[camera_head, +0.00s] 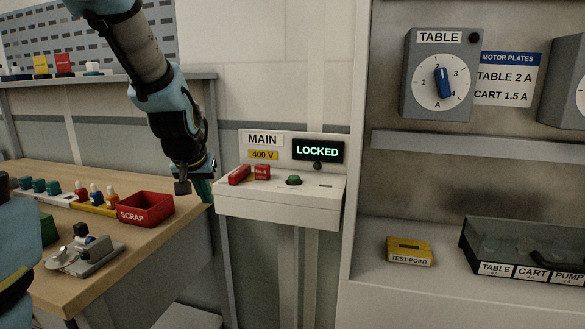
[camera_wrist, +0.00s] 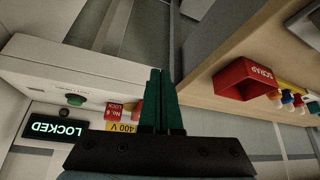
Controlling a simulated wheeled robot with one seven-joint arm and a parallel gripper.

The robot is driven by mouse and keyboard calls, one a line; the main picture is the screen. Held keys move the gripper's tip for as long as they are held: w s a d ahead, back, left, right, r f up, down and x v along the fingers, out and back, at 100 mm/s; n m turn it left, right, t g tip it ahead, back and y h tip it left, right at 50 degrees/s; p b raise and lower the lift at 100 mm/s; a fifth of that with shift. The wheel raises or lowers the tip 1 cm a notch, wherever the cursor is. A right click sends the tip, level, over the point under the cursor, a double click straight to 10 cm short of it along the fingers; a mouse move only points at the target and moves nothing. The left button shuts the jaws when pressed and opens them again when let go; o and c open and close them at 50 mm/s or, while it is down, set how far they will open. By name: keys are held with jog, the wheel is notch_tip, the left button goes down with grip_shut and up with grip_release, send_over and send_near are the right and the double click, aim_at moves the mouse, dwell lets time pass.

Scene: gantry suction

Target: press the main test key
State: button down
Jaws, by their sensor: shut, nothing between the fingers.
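The white MAIN box (camera_head: 280,208) stands just right of the workbench, with a green round button (camera_head: 294,181) on its sloping top. The button also shows at the left in the wrist view (camera_wrist: 76,100). A lit display (camera_head: 317,151) on the box reads LOCKED. A red handle-like part (camera_head: 239,174) and a red tag (camera_head: 262,172) sit left of the button. My gripper (camera_head: 205,190) is left of the box, apart from the button. In the wrist view its green fingers (camera_wrist: 160,74) are together with nothing between them, pointing past the box's edge.
A red SCRAP bin (camera_head: 146,208) and several small coloured parts stand on the wooden bench (camera_head: 150,250) at left. A grey cabinet at right holds a TABLE dial (camera_head: 440,82), a yellow TEST POINT block (camera_head: 409,252) and a clear-covered case (camera_head: 520,250).

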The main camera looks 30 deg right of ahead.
jog(key=d+r+m+h, duration=0.1)
jog(key=d+r, duration=0.2)
jog(key=d, duration=0.3)
jog(key=d+r+m+t+h, duration=0.1)
jog(key=d+r, duration=0.3)
jog(key=d, duration=0.3)
jog(key=d+r+m+t+h+p, duration=0.1)
jog(key=d+r, duration=0.2)
jog(key=d, duration=0.4)
jog(key=shift+d+r+m+h, duration=0.15)
jog(key=shift+r+m+h, duration=0.15)
jog(key=shift+h, duration=0.1)
jog(key=shift+s+f, duration=0.1)
jog(key=p, duration=0.2)
send_over(295, 176)
jog(key=s+a, duration=0.2)
notch_tip(295, 176, down, 6)
jog(key=shift+s+f, duration=0.15)
jog(key=shift+f, duration=0.1)
notch_tip(295, 176, down, 2)
jog(key=shift+f+p, duration=0.2)
jog(key=shift+p, duration=0.35)
jog(key=shift+f, duration=0.75)
